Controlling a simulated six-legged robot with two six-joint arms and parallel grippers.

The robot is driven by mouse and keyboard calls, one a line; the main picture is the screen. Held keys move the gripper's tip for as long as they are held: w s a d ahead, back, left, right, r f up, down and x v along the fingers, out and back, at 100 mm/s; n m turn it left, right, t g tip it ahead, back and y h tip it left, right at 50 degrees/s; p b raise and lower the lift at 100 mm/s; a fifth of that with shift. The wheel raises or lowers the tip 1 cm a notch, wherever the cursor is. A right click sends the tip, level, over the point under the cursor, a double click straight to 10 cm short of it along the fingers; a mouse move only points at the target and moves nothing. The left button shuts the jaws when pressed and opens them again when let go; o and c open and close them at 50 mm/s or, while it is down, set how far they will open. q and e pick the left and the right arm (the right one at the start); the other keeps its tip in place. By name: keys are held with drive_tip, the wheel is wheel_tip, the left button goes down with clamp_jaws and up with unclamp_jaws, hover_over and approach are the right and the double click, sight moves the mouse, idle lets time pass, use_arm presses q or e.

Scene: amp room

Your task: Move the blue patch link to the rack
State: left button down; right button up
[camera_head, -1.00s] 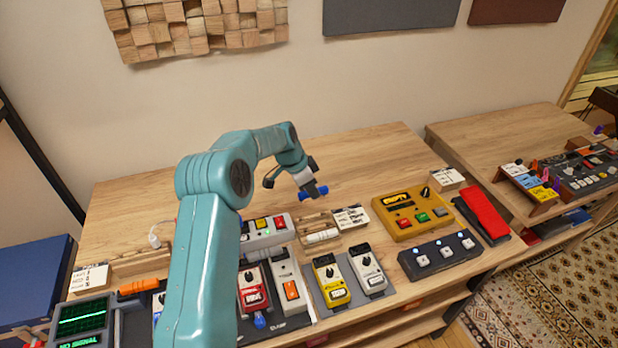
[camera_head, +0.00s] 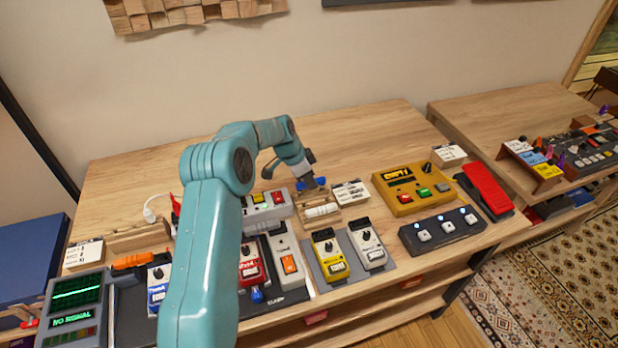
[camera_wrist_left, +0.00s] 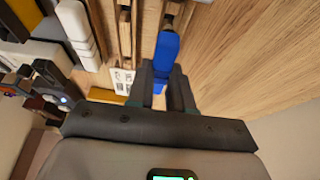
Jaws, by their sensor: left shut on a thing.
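The blue patch link (camera_head: 318,184) is between the fingers of my left gripper (camera_head: 309,183), which is shut on it. The left wrist view shows the blue link (camera_wrist_left: 166,52) sticking out beyond the dark fingers (camera_wrist_left: 163,84). The gripper is low at the back of a small wooden rack (camera_head: 312,196). A white link (camera_head: 321,211) lies in the front part of that rack. The fingers partly cover the blue link in the head view, and I cannot tell whether it touches the rack. My right gripper is not in view.
A printed card (camera_head: 350,193) stands just right of the rack. A grey switch box (camera_head: 267,208) is close on its left, with several pedals in front. A yellow unit (camera_head: 412,190) stands further right. The table behind the rack (camera_head: 350,140) is clear.

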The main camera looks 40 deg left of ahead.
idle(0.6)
use_arm(q)
drive_tip(key=shift+b, duration=0.45)
drive_tip(key=shift+b, duration=0.65)
idle(0.8)
drive_tip(key=shift+f+b, duration=0.35)
drive_tip(key=shift+f+b, duration=0.25)
drive_tip(key=shift+b, duration=0.05)
drive_tip(key=shift+f, duration=0.1)
idle(0.5)
drive_tip(key=shift+f+b, duration=0.3)
drive_tip(key=shift+b, duration=0.45)
idle(0.5)
